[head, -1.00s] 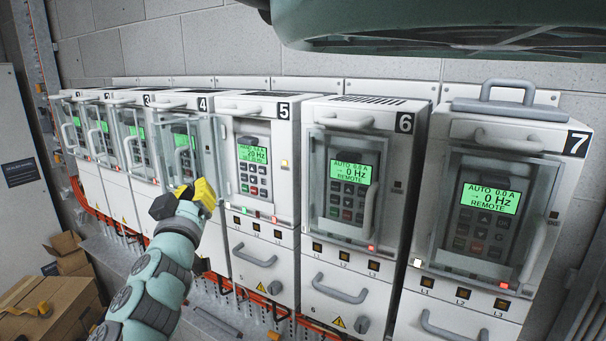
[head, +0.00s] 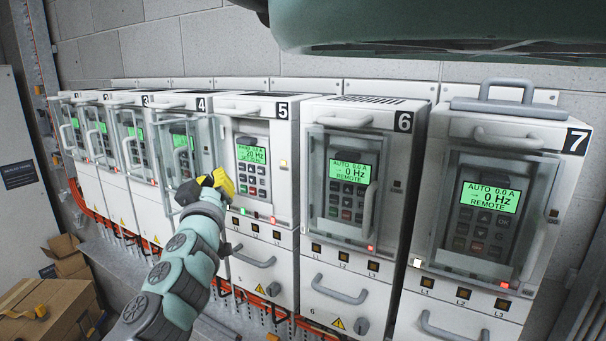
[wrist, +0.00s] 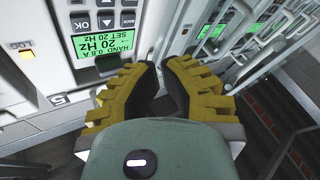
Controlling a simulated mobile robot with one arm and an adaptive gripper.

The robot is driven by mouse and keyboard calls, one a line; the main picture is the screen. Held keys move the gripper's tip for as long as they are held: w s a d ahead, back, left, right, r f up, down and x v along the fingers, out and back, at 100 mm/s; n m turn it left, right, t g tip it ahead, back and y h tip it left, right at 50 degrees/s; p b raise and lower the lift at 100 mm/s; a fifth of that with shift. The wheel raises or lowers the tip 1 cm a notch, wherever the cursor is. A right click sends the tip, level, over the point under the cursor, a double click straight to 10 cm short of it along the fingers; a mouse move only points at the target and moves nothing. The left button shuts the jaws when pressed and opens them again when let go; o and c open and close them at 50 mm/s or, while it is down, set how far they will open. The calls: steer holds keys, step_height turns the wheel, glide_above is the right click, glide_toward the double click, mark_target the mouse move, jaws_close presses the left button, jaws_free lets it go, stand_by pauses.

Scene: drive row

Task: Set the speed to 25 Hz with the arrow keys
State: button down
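Drive 5 (head: 268,105) has its clear cover open, leaving its keypad (head: 252,181) bare. Its green display (head: 251,154) reads 20 Hz. In the wrist view the display (wrist: 103,40) appears upside down and reads HAND, 0.8 A, 20 Hz, SET 20 Hz. My gripper (head: 222,178) has yellow fingers with dark pads. It is just left of the keypad, apart from the keys. In the wrist view its fingers (wrist: 161,68) are nearly together and hold nothing.
Drives 6 (head: 352,160) and 7 (head: 490,190) have covers over their panels and read 0 Hz. Drive 4 (head: 185,150) and its clear cover stand close to the left of my gripper. Cardboard boxes (head: 50,312) lie at the lower left.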

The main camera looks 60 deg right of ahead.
mark_target(239, 163)
steer(key=shift+d+b, duration=0.7)
steer(key=shift+d, duration=1.85)
steer(key=shift+w, duration=0.15)
steer(key=shift+d+b, duration=0.35)
steer(key=shift+b, duration=0.05)
steer(key=shift+d, duration=0.4)
steer(key=shift+a, duration=0.8)
